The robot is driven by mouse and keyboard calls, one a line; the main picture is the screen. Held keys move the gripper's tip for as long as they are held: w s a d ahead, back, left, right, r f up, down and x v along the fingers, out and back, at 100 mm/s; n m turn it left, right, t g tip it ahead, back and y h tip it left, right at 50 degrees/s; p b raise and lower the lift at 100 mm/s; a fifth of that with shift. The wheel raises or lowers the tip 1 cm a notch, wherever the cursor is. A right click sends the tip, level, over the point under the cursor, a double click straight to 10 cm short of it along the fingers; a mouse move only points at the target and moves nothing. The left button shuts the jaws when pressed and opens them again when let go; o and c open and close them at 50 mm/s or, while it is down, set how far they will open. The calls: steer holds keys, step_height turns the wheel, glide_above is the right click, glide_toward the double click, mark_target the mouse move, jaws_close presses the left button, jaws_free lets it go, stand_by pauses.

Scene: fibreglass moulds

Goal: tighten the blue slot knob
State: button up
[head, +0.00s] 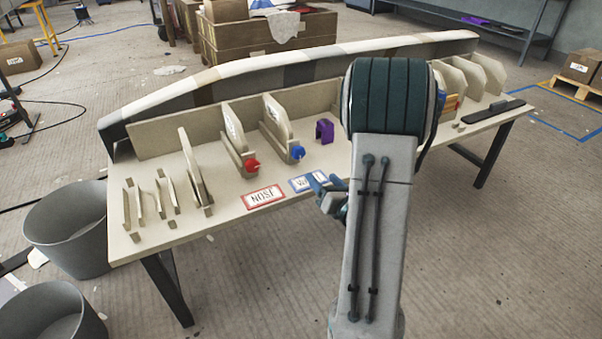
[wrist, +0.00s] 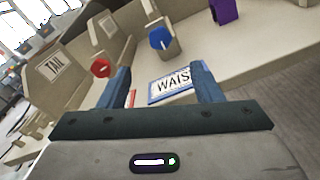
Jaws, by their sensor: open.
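The blue slot knob (head: 297,152) sits at the front of a slotted holder with an upright panel (head: 275,117) on the table. In the wrist view the blue knob (wrist: 160,38) shows a pale slot mark on its face. A red knob (head: 252,164) sits on the holder to its left; it also shows in the wrist view (wrist: 101,67). My gripper (head: 325,189) is by the table's front edge, in front of the blue knob and apart from it. In the wrist view its two blue fingers (wrist: 164,87) are spread with nothing between them.
A blue-framed "WAIST" label (wrist: 172,87) and a red-framed label (head: 263,197) lie at the table's front. A purple piece (head: 324,130) stands right of the blue knob. Several thin upright pieces (head: 160,198) stand at the left. Grey bins (head: 68,228) stand on the floor left.

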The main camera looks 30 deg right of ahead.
mark_target(300, 155)
steer(key=shift+n, duration=0.5)
steer(key=w+b, duration=0.1)
steer(key=w, duration=0.8)
steer(key=w+b, duration=0.1)
steer(key=w, duration=0.3)
steer(key=shift+w+a+f+b, duration=0.2)
steer(key=shift+f+b, duration=0.1)
steer(key=shift+f, duration=0.1)
steer(key=c, duration=1)
